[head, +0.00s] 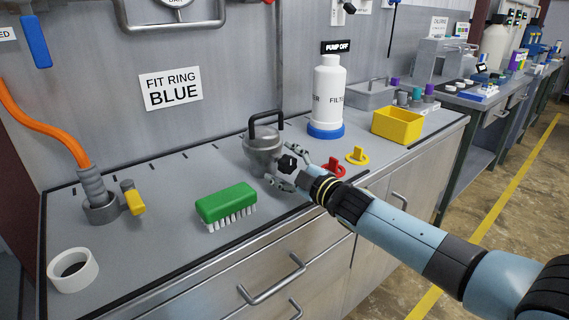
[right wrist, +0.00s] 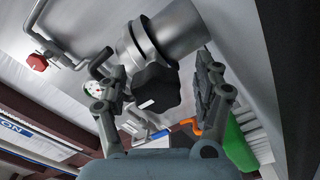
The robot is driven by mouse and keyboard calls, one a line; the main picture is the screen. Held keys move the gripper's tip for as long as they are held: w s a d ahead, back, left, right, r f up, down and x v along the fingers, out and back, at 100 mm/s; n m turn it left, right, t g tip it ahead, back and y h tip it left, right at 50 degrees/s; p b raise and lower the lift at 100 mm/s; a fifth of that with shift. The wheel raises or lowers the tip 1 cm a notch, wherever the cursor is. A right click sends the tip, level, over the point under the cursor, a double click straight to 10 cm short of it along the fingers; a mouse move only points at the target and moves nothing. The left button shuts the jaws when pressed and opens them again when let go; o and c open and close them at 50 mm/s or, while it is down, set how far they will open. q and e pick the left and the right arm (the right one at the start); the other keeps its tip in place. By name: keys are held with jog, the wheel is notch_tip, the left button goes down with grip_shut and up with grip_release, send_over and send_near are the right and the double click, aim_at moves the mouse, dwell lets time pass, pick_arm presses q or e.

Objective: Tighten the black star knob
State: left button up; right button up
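The black star knob (head: 287,164) sits on the side of a grey metal housing (head: 262,143) with a black handle on top. In the right wrist view the knob (right wrist: 157,92) lies between the two fingers of my right gripper (right wrist: 157,82), with the metal housing (right wrist: 172,32) behind it. The fingers are spread, and a gap shows between the knob and the finger on the right. In the head view my right gripper (head: 285,167) reaches in from the right around the knob. My left gripper is in neither view.
A green brush (head: 227,203) lies left of the housing. A white bottle (head: 327,95) in a blue ring, a red tag-like piece (head: 334,169), a yellow one (head: 357,156) and a yellow bin (head: 397,125) are right. A white roll (head: 72,270) and a hose fitting (head: 100,205) stand left.

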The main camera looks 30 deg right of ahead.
jog(key=shift+w+r, duration=0.1)
jog(key=s, duration=1.2)
jog(key=shift+d, duration=0.4)
